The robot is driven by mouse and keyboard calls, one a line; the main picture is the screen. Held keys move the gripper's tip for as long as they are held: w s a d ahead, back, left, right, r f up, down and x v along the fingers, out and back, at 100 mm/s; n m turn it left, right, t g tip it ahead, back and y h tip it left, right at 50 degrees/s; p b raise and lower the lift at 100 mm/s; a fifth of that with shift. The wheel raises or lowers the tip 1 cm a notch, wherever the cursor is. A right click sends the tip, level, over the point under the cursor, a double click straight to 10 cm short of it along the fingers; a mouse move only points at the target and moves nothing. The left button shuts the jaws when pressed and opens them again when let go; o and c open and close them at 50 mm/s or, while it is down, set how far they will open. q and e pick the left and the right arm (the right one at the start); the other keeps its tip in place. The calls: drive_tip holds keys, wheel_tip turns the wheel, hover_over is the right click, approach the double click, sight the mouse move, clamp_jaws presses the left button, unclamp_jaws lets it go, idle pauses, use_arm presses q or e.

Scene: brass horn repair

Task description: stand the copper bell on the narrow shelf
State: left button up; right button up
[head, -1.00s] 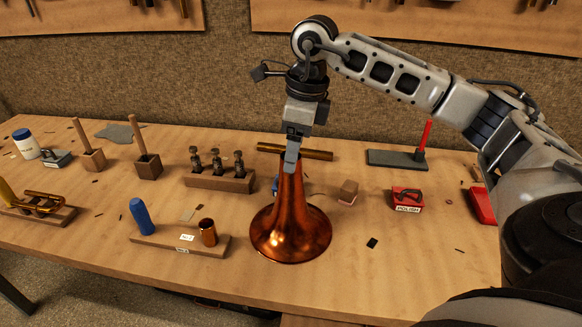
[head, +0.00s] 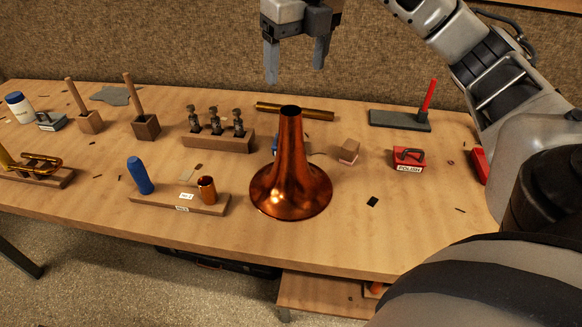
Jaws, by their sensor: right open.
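The copper bell (head: 291,168) stands upright on the workbench, its wide flare down and its narrow open neck up. My right gripper (head: 295,73) is open and empty above the bell's neck, apart from it, with its two fingers pointing down. A low wooden surface (head: 325,294) shows below the bench's front edge; it may be the narrow shelf, but I cannot be sure. Most of it is hidden or cut off by the picture's edge and my own body. My left gripper is not in view.
Left of the bell, a wooden board (head: 160,203) holds a blue piece and a copper cup. Behind are a valve block (head: 218,143) and a brass tube (head: 295,111). To the right are a small wooden block (head: 349,151) and a red polish box (head: 408,160). Bench right-front is mostly clear.

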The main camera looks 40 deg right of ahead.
sight(292, 110)
drive_tip(key=f, duration=0.3)
drive_tip(key=w+f, duration=0.1)
drive_tip(key=f, duration=0.2)
drive_tip(key=f+b, duration=0.1)
drive_tip(key=f, duration=0.2)
drive_tip(key=shift+w, duration=0.15)
drive_tip(key=shift+w+f, duration=0.15)
drive_tip(key=shift+f, duration=1.25)
drive_tip(key=shift+w+f, duration=0.1)
drive_tip(key=shift+f, duration=1.3)
drive_tip(key=shift+c, duration=0.2)
drive_tip(key=c, duration=1.5)
drive_tip(key=shift+r, duration=0.1)
clamp_jaws()
drive_tip(key=shift+r, duration=0.1)
